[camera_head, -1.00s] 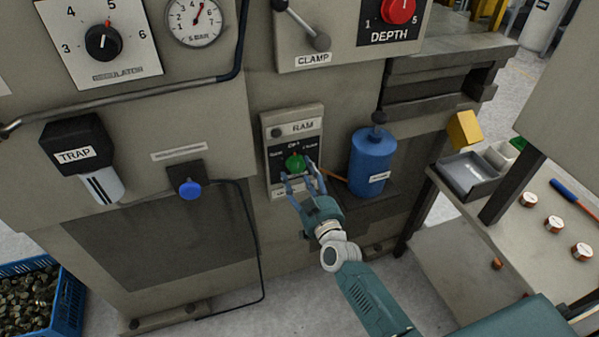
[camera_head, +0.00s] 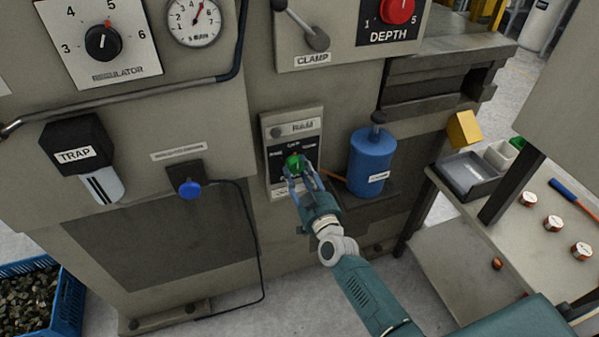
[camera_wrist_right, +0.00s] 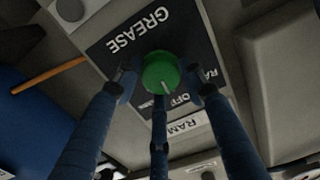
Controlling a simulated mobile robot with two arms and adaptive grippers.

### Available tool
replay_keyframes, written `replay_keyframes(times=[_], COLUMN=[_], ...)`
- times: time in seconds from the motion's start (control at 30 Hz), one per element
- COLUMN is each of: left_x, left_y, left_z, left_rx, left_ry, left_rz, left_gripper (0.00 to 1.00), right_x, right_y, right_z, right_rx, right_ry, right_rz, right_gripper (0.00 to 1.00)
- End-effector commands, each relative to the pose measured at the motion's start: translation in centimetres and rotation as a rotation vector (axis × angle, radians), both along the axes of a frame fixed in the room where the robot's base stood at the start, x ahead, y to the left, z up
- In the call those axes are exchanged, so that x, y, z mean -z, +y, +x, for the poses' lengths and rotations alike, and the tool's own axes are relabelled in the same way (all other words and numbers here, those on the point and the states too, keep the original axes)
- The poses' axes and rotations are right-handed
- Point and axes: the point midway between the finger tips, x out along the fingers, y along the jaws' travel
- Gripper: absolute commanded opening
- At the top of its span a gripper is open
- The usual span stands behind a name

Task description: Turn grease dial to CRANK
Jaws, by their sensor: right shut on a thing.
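The green grease dial (camera_head: 294,161) sits on a dark plate on the machine front, below a RAM label. My right gripper (camera_head: 299,171) is shut on the dial, its blue fingers around the knob. In the right wrist view, the dial (camera_wrist_right: 161,73) is between the fingers, and its white pointer line points roughly towards the word OFF. GREASE and RAM lettering shows on the plate (camera_wrist_right: 148,37). One position word is partly hidden behind the fingers. My left gripper is not in view.
A blue canister (camera_head: 371,163) stands close to the right of the dial, with an orange rod near its base. A workbench (camera_head: 515,225) with copper coils stands at the right.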

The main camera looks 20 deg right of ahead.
Motion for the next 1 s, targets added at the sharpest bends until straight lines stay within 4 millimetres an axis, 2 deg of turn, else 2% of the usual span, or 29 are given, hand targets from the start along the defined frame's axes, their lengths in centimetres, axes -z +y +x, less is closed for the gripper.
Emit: replay_keyframes(times=[0.27,1.0], left_x=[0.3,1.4], left_y=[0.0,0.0], left_z=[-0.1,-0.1], left_rx=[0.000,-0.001], left_ry=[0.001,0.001], left_rz=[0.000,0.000], left_gripper=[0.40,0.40], right_x=[0.5,0.7], right_y=[0.2,0.5], right_z=[-0.1,-0.2], right_rx=[-0.003,-0.003], right_ry=[0.014,0.042], right_rz=[0.156,0.817], right_gripper=[0.14,0.14])
